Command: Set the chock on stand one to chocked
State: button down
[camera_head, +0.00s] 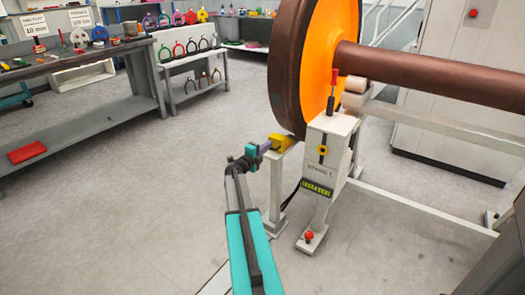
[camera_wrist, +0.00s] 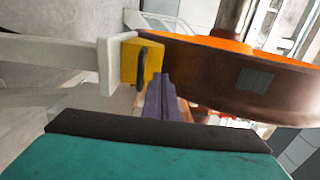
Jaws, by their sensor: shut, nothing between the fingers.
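The yellow chock (camera_head: 281,143) sits on a pale rail end beside stand one (camera_head: 322,171), close under the wheel's lower rim. In the wrist view the chock (camera_wrist: 129,63) carries a black handle and lies at the left edge of the wheel (camera_wrist: 200,72); I cannot tell whether they touch. My gripper (camera_head: 268,146) is just left of the chock in the head view. Its purple fingers (camera_wrist: 160,88) are shut and empty, with their tips near the chock's lower right side in the wrist view. Contact there is unclear.
The orange and brown wheel (camera_head: 286,60) with its axle (camera_head: 430,75) rises above the stand. A red-handled lever (camera_head: 332,92) stands on top of it, and a red-knobbed foot (camera_head: 309,236) is below. A workbench (camera_head: 140,45) is at the left; the floor between is clear.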

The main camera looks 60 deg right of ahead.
aim_at(279, 136)
jog(key=shift+d, duration=1.85)
jog(key=shift+d, duration=0.1)
jog(key=d+p, duration=0.1)
jog(key=d, duration=0.5)
jog(key=shift+d+r, duration=0.15)
jog(key=shift+d, duration=0.05)
jog(key=shift+d+r, duration=0.1)
jog(key=a, duration=1.4)
jog(key=shift+a+f, duration=0.25)
jog(key=shift+a, duration=0.1)
